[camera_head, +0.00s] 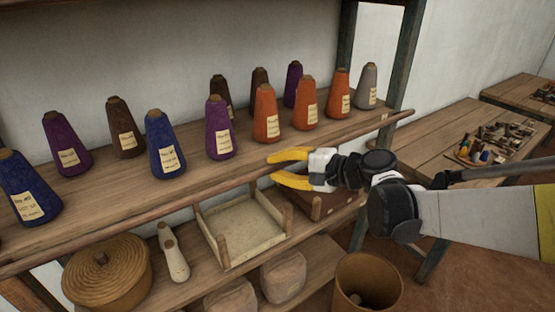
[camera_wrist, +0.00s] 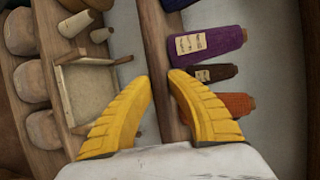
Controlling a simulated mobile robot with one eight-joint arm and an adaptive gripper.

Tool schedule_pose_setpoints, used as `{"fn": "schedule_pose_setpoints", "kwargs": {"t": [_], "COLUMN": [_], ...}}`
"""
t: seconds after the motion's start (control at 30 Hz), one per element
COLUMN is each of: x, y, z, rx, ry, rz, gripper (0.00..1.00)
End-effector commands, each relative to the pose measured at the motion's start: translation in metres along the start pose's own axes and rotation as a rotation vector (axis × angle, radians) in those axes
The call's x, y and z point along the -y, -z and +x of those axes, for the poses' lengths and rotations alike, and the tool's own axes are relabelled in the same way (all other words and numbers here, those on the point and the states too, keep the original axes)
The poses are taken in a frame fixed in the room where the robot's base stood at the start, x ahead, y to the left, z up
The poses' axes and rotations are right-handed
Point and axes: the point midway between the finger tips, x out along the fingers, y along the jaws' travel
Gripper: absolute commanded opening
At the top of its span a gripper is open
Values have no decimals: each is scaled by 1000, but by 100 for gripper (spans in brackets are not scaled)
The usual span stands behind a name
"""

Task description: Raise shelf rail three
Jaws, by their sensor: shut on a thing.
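A long wooden shelf rail (camera_head: 345,138) runs along the front edge of the cone shelf and projects past its right end. My gripper (camera_head: 272,168), with yellow fingers, is at the rail near the middle of the shelf. In the wrist view the rail (camera_wrist: 158,45) runs down between the two fingertips (camera_wrist: 160,79), and the fingers are shut on it. The rail lies close along the shelf edge; any gap beneath it cannot be told. No number shows on the rail.
Labelled cones, including an orange cone (camera_head: 266,115) and a purple cone (camera_head: 219,130), stand behind the rail. Below are a pale tray (camera_head: 240,228), a lidded basket (camera_head: 105,275) and a brown bin (camera_head: 385,275). A side table (camera_head: 440,125) with small items stands right.

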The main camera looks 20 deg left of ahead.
Motion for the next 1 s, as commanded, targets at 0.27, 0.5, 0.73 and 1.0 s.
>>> {"fn": "schedule_pose_setpoints", "kwargs": {"t": [0.27,0.5,0.73,1.0], "x": [27,40,51,59], "y": [1,5,10,16], "z": [6,16,28,42], "rx": [3,3,3,3], "ry": [-241,-453,-654,-864], "rz": [98,185,269,356], "gripper": [0,0,0,0]}}
